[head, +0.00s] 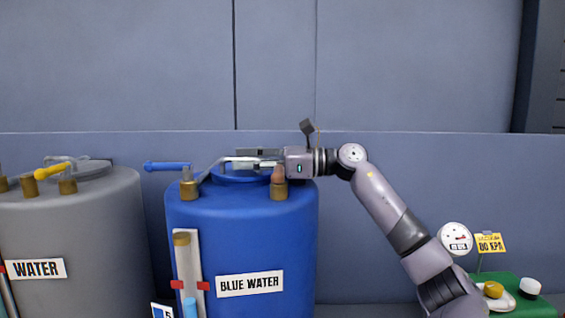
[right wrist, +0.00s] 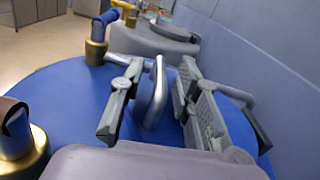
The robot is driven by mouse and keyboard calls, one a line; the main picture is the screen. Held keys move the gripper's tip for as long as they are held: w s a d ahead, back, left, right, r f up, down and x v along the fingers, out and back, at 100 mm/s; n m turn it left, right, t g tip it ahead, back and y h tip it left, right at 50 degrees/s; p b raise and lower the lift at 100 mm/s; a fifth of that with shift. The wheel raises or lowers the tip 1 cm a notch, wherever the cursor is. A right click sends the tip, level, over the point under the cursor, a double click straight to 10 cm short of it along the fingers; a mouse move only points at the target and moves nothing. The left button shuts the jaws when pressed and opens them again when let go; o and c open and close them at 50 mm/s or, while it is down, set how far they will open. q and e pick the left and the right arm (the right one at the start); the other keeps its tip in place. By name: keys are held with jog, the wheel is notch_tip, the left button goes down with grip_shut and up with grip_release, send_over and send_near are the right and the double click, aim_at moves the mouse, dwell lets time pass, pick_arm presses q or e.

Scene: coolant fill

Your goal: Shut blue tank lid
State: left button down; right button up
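The blue tank (head: 200,225), labelled BLUE WATER, stands in the middle of the head view. Its round blue top fills much of the right wrist view (right wrist: 60,95). My right gripper (head: 237,158) is over the tank top, reaching in from the right. In the right wrist view its two fingers (right wrist: 162,70) are spread, with a curved grey metal handle (right wrist: 159,85) between them and a visible gap on the right side. The fingers and handle hide much of the lid area, so I cannot tell how far the lid is open. My left gripper is not in view.
Brass fittings (head: 189,190) and a blue lever (head: 167,166) stand on the blue tank's rim. A grey WATER tank (head: 90,225) with a yellow lever stands to the left. A green box (head: 515,298) with knobs and a gauge is at the lower right. A wall stands close behind.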

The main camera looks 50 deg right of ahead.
jog(key=v, duration=1)
dwell(0.5)
